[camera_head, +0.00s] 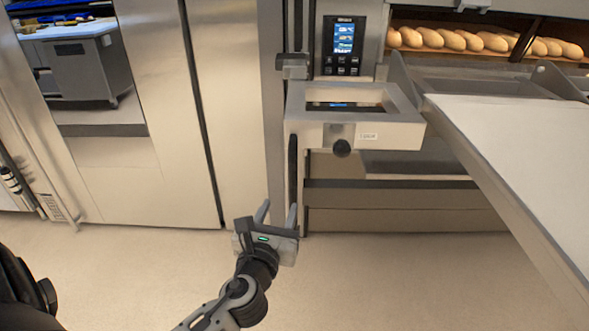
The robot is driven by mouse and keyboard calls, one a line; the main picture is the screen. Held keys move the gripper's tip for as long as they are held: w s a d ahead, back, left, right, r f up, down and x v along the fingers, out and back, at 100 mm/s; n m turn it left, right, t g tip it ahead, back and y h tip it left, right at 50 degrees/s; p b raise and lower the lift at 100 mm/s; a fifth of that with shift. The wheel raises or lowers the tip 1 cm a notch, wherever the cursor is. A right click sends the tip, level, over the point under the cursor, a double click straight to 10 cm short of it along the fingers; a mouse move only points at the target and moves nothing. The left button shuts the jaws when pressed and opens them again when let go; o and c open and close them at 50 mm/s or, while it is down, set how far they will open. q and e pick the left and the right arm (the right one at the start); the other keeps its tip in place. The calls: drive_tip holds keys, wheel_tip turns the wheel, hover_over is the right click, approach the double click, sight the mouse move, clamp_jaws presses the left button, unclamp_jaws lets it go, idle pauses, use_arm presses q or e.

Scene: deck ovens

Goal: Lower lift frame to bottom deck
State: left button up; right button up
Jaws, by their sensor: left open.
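I cannot tell for sure whether this is the lift frame. On the right, a long loader with a white surface (530,140) and grey side rails slopes toward the lower right, its far end at the oven front near the bread deck. My left gripper (277,212) is open and empty, its two fingers pointing up, below and left of the knob and apart from it. My right gripper is not in view.
A control panel with a lit screen (343,40) is above the frame. Loaves (460,40) lie in the upper deck. Steel doors (225,110) fill the left, with a grey cart (90,65) beyond. The beige floor (390,280) is clear.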

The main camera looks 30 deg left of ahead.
sight(292, 179)
use_arm(q)
drive_tip(key=x, duration=1.4)
drive_tip(key=shift+w+a+f, duration=0.1)
drive_tip(key=shift+w+a, duration=0.05)
drive_tip(key=shift+w, duration=0.15)
drive_tip(key=shift+c, duration=0.2)
clamp_jaws()
drive_tip(key=shift+f, duration=0.1)
